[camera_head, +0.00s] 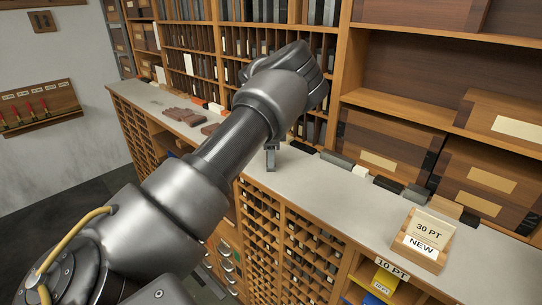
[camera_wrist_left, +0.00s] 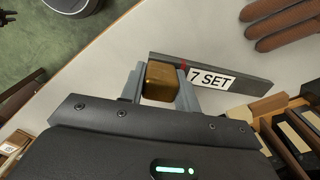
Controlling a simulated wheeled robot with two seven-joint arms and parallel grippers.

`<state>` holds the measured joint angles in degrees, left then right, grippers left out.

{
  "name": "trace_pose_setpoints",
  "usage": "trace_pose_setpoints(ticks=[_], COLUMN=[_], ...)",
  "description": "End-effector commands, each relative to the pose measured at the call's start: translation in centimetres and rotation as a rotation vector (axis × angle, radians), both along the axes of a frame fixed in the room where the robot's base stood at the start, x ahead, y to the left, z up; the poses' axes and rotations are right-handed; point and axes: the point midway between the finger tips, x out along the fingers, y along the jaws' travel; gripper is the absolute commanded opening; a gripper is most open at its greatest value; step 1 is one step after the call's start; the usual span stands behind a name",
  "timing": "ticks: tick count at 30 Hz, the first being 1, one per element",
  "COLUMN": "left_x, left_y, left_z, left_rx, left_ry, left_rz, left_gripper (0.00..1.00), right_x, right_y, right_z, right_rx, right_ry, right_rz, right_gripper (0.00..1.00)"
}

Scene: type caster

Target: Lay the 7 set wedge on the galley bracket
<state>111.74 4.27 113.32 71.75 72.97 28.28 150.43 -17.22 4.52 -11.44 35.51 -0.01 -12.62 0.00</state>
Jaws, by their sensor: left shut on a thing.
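My left gripper (camera_head: 270,160) reaches over the pale counter in the head view, its tip just above or at the surface. In the left wrist view, its two fingers (camera_wrist_left: 160,86) are shut on a brass-coloured block (camera_wrist_left: 160,78). The 7 set wedge (camera_wrist_left: 235,79), a long dark grey bar with a white "7 SET" label and a red mark, lies right against that block, which appears to be its grip. I cannot tell whether the bar touches the counter. The wedge is not clear in the head view. I cannot make out the galley bracket. My right gripper is not in view.
Brown gloves (camera_head: 185,116) lie on the counter (camera_head: 300,172) at the left. Small dark and pale blocks line its back edge. A "30 PT NEW" box (camera_head: 424,240) stands at the right. Shelves rise behind; several small cubbyholes fill the front. The counter's front strip is mostly clear.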

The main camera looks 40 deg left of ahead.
Motion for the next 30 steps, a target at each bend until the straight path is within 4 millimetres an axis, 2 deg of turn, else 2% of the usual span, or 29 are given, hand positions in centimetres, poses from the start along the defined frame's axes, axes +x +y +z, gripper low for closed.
trace_pose_setpoints(ticks=[1,6,17,20,30], left_x=[0.0,0.0,0.0,0.1,0.1], left_y=[0.0,0.0,0.0,0.0,0.0], left_z=[-0.2,-0.1,0.5,1.7,8.9], left_rx=[0.0,-0.001,-0.001,0.001,-0.001], left_ry=[0.001,0.001,-0.002,-0.005,-0.006], left_rz=[0.0,0.0,-0.001,0.0,-0.001], left_gripper=[0.33,0.53,0.53,0.53,0.53], right_x=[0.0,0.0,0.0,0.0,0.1], right_y=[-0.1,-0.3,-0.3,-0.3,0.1], right_z=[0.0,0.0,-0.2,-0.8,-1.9], right_rx=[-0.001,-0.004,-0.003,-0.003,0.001], right_ry=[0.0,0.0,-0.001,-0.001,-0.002], right_rz=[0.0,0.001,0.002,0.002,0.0], right_gripper=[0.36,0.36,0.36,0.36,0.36])
